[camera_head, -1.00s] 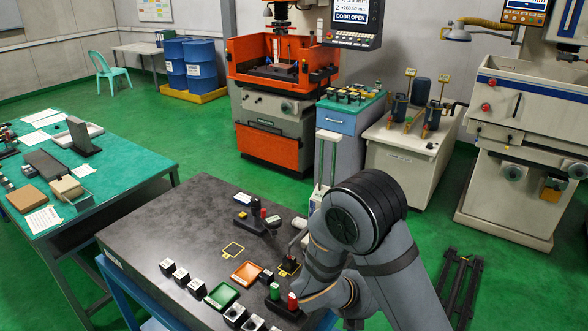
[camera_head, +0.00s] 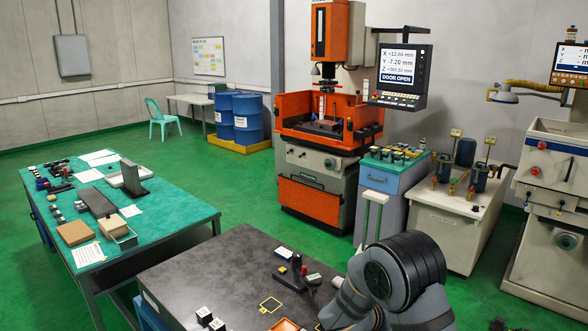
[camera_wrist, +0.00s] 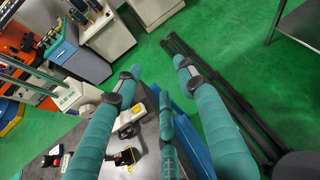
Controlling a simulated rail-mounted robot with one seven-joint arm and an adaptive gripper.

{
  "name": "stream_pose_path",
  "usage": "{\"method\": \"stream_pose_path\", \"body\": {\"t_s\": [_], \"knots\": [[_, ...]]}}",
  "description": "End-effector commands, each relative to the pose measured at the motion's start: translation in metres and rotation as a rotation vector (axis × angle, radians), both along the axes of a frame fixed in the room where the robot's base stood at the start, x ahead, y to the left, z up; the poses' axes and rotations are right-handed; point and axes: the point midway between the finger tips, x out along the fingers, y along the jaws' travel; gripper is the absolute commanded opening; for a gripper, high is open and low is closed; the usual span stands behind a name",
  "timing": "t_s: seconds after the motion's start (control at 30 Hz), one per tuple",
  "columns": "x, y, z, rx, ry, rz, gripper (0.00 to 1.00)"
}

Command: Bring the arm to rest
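My arm (camera_head: 395,285) shows at the lower right in the head view, bent over the right side of the dark table (camera_head: 205,270). My gripper is hidden or outside the frame there. In the wrist view my gripper (camera_wrist: 158,76) has teal fingers spread apart, with nothing held between them. The floor and the table's blue edge show beyond and below the fingers. A small black block with a yellow mark (camera_wrist: 125,157) lies on the table in that view, clear of the fingers.
A dark fixture with a red knob (camera_head: 297,274), black blocks (camera_head: 205,315) and an orange tray (camera_head: 285,325) are on the table.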

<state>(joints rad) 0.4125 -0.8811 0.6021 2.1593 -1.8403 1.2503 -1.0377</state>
Motion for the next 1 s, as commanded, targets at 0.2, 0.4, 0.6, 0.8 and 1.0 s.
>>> {"method": "stream_pose_path", "body": {"t_s": [0.2, 0.4, 0.6, 0.8, 1.0], "knots": [[0.003, 0.002, 0.001, -0.001, -0.003, 0.007, 0.40], [0.002, 0.002, 0.000, 0.000, -0.002, 0.005, 0.40], [-0.011, -0.009, -0.004, 0.004, 0.012, -0.029, 0.40], [-0.045, -0.032, -0.016, 0.025, 0.043, -0.113, 0.40], [-0.069, -0.030, -0.043, 0.149, 0.029, -0.163, 0.40]]}}
